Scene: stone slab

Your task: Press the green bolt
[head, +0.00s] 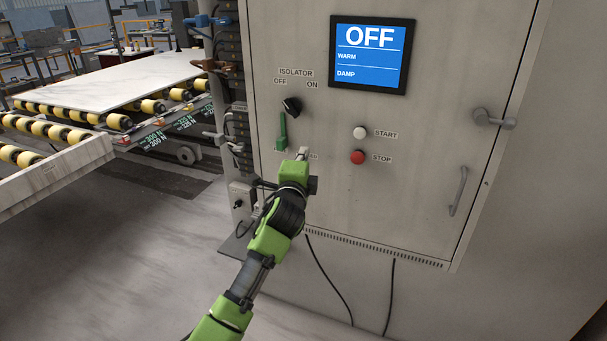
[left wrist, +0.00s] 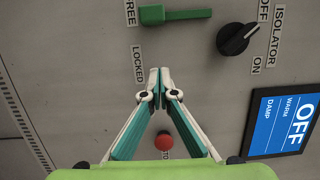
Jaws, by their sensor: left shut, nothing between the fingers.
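The green bolt (head: 282,132) is a slim upright bar with a thicker block at its lower end, on the grey cabinet door below the isolator knob. In the left wrist view the bolt (left wrist: 175,15) lies across the top, its block near the word FREE; LOCKED is printed closer to my fingers. My left gripper (head: 303,153) is shut and empty, just right of the bolt's lower end and apart from it. Its closed fingertips also show in the left wrist view (left wrist: 160,73). My right gripper is out of view.
The black isolator knob (head: 291,106) sits above the bolt. A white START button (head: 360,132) and red STOP button (head: 358,157) are to the right. The screen (head: 371,55) reads OFF, WARM, DAMP. A roller conveyor with a slab (head: 130,80) stands left.

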